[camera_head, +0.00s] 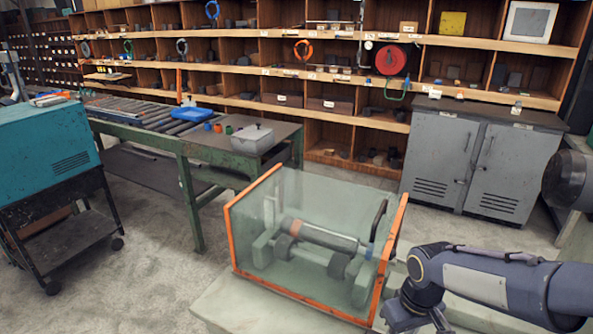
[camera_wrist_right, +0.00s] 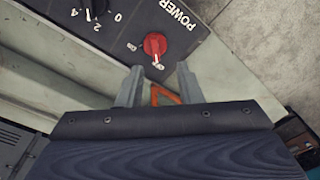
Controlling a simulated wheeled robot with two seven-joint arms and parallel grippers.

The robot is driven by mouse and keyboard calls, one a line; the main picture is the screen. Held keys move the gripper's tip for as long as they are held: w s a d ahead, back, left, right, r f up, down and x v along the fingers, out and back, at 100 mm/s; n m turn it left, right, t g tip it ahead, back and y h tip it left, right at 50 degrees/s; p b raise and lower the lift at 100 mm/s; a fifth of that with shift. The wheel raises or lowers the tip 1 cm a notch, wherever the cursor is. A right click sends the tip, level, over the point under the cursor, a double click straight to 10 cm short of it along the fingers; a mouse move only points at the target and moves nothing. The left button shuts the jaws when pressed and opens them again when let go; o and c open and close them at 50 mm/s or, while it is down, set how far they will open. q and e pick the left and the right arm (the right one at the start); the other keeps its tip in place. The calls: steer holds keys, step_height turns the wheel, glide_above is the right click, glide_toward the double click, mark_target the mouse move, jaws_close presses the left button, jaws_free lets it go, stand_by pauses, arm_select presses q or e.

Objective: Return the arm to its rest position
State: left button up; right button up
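My right arm (camera_head: 490,278) comes in from the right in the head view, bent at the elbow beside the clear case. A red knob (camera_wrist_right: 155,45) on a dark control panel (camera_wrist_right: 175,70) lies just beyond the fingertips, under the word POWER. The knob appears clear of the fingers. A pipe (camera_head: 325,237) lies on supports inside the clear, orange-edged case (camera_head: 300,190). My left gripper is not in view.
A green roller table (camera_head: 190,165) with a grey bin (camera_head: 252,139) stands behind the case. A teal cabinet (camera_head: 45,150) is at left, and grey lockers (camera_head: 480,160) at back right. Wooden shelves (camera_head: 300,75) line the back. Open floor lies left of the case.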

steer(key=s+a+r+m+t+y, duration=0.1)
steer(key=s+a+r+m+t, duration=0.1)
steer(key=s, duration=0.6)
steer(key=s+a+r+m+t+y, duration=0.2)
steer(key=s+r+t, duration=0.1)
steer(key=s+r, duration=0.2)
steer(key=s, duration=0.2)
steer(key=shift+s+r, duration=0.25)
steer(key=shift+s, duration=0.1)
